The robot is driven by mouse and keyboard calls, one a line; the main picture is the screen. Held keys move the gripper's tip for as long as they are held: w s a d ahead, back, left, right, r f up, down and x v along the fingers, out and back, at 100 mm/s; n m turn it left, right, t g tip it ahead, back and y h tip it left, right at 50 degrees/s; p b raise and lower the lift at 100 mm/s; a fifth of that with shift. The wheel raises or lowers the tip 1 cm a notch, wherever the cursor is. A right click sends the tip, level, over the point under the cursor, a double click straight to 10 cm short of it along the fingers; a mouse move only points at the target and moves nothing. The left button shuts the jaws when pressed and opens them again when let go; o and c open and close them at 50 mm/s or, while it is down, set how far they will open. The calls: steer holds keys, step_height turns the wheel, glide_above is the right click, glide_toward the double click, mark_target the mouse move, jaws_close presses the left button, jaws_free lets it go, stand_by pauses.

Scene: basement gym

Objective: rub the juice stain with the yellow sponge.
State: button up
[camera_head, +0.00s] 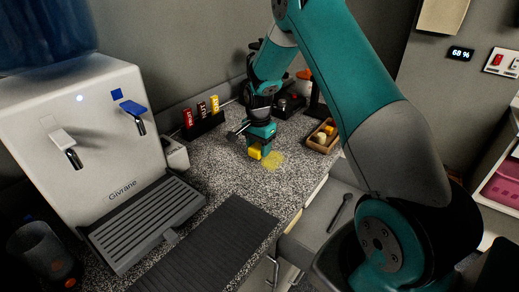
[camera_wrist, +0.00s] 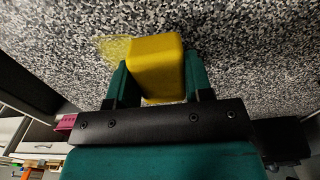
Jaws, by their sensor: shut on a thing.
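My gripper (camera_head: 260,145) is shut on the yellow sponge (camera_head: 254,152), low over the speckled counter. In the wrist view the sponge (camera_wrist: 156,66) sits between the two green fingers of the gripper (camera_wrist: 158,82). The juice stain (camera_head: 273,160) is a yellow patch on the counter, just right of the sponge in the head view. In the wrist view the stain (camera_wrist: 116,48) shows at the left of the sponge, which may hide part of it. I cannot tell whether the sponge touches the counter.
A white water dispenser (camera_head: 95,140) stands at left, with a dark ribbed mat (camera_head: 205,248) in front. A rack of bars (camera_head: 203,123) is at the back. A wooden tray (camera_head: 320,146) with small items stands right of the stain, near the counter's edge.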

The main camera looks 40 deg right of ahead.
mark_target(258, 146)
steer(key=shift+w+a+r, duration=0.1)
steer(key=shift+r, duration=0.45)
steer(key=shift+r+p, duration=1.9)
steer(key=shift+r, duration=0.4)
steer(key=shift+a, duration=0.1)
